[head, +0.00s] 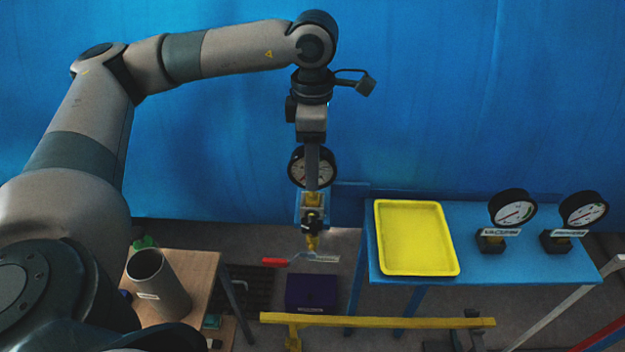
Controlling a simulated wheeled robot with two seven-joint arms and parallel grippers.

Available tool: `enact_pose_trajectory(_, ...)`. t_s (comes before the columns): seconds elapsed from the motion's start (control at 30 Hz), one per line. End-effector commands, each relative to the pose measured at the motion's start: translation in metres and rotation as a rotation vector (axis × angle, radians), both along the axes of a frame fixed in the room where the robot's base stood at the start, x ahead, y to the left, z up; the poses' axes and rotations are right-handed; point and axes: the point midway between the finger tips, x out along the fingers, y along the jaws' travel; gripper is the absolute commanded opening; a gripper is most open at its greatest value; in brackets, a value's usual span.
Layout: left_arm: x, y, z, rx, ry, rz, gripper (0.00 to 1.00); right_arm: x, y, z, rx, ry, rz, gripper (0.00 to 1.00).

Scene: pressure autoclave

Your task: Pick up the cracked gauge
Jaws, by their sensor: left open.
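A round dial gauge (298,170) with a black rim and pale face stands on brass fittings (313,240) in the middle of the head view. A valve with a red handle (275,262) is below it. My left gripper (312,182) points down directly in front of this gauge, open, and its fingers cover part of the dial. I cannot tell whether they touch it. Two more black-rimmed gauges, one labelled vacuum (512,208) and one on the far right (583,210), stand on the blue table (470,270). Cracks are too small to make out. My right gripper is not in view.
A yellow tray (447,268), empty, lies on the blue table's left part. A wooden table (195,262) with a grey cylinder (160,285) is at lower left. A yellow rail (380,321) crosses the front. A dark box (311,292) sits below the valve.

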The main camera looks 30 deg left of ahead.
Motion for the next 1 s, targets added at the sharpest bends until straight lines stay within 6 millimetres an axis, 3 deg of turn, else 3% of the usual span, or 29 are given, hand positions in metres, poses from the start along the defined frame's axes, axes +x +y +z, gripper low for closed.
enact_pose_trajectory(0.3,0.004,0.005,-0.026,0.001,0.006,0.001,0.50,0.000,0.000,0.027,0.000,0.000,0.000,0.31)
enact_pose_trajectory(0.5,0.004,0.004,-0.047,0.001,0.003,0.000,0.50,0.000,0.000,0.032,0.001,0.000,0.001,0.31)
enact_pose_trajectory(1.0,0.004,0.004,-0.049,0.000,0.001,0.000,0.50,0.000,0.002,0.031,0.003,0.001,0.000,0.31)
